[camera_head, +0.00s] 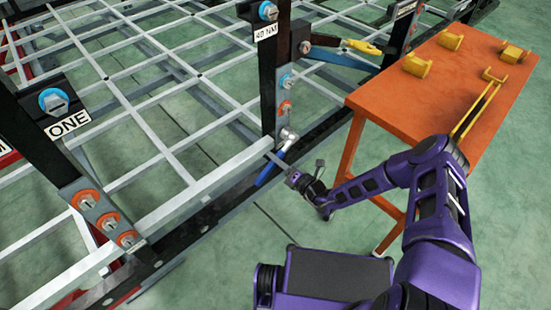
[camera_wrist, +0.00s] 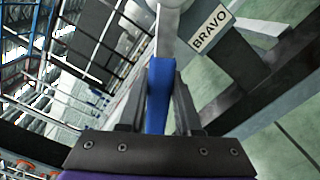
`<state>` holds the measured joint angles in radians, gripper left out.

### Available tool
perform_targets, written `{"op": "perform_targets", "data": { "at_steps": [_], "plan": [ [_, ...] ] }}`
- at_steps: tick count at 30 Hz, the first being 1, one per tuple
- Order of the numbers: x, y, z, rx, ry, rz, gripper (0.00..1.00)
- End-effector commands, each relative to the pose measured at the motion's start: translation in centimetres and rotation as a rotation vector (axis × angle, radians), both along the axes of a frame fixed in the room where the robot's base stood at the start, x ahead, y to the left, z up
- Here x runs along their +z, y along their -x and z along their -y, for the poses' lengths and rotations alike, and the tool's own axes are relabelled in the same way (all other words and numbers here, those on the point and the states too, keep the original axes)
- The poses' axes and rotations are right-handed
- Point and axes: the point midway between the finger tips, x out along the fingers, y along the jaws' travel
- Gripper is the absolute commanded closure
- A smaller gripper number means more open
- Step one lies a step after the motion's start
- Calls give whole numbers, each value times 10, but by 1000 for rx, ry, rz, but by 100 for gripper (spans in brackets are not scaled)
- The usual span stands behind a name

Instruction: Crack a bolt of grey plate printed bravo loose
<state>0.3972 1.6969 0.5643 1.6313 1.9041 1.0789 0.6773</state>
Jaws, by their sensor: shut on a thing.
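A wrench with a blue handle (camera_head: 270,170) is in my gripper (camera_head: 279,160). In the wrist view the fingers (camera_wrist: 158,105) are shut on the blue handle (camera_wrist: 157,72). The wrench's silver head (camera_head: 288,134) is at the lowest bolt position of a grey plate (camera_head: 285,92) on the black post; it covers that bolt. In the wrist view the printed label BRAVO (camera_wrist: 211,34) is on the grey plate beside the silver head (camera_wrist: 178,22). Above the head, the plate shows a bolt with an orange washer (camera_head: 285,107) and one with a blue washer (camera_head: 286,80).
An orange table (camera_head: 400,100) with several yellow holders (camera_head: 417,66) stands at the right. Another post at left bears the label ONE (camera_head: 68,125). A dark chassis rail (camera_head: 215,210) runs below. The green floor in front is clear.

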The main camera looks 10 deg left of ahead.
Motion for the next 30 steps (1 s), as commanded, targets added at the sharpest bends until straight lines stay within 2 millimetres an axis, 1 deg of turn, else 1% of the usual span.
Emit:
{"op": "perform_targets", "data": {
  "at_steps": [4,15,30],
  "plan": [
    [0,-1,1,-1,10,17,100],
    [-10,-7,5,-1,92,122,100],
    [-13,-9,7,-1,118,155,100]
  ]
}}
